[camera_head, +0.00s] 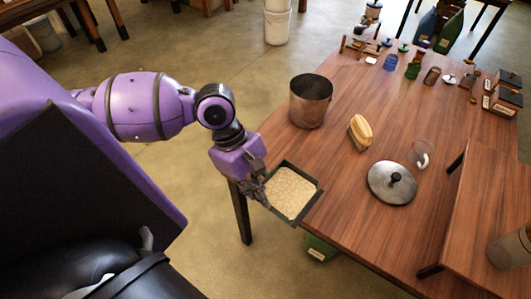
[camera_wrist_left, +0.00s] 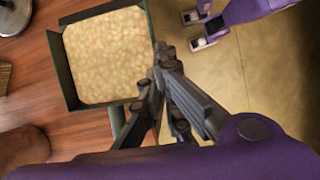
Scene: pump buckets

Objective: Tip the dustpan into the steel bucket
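The dustpan (camera_head: 292,192) is dark green and full of pale granular stuff. My left gripper (camera_head: 262,187) is shut on its handle at the table's left edge. The dustpan (camera_wrist_left: 105,58) looks roughly level in the head view, and its load lies spread across it in the left wrist view. The left gripper's fingers (camera_wrist_left: 158,85) close around the handle there. The steel bucket (camera_head: 311,101) stands upright on the table, beyond the dustpan and apart from it. Its inside looks dark and its bottom is hidden. My right gripper does not show clearly as a gripper in the head view.
A wooden brush (camera_head: 360,132) lies right of the bucket. A steel lid with a black knob (camera_head: 392,182) and a clear glass (camera_head: 423,153) are farther right. Bottles and boxes (camera_head: 503,95) crowd the far end. A green bin (camera_head: 321,249) is under the table edge.

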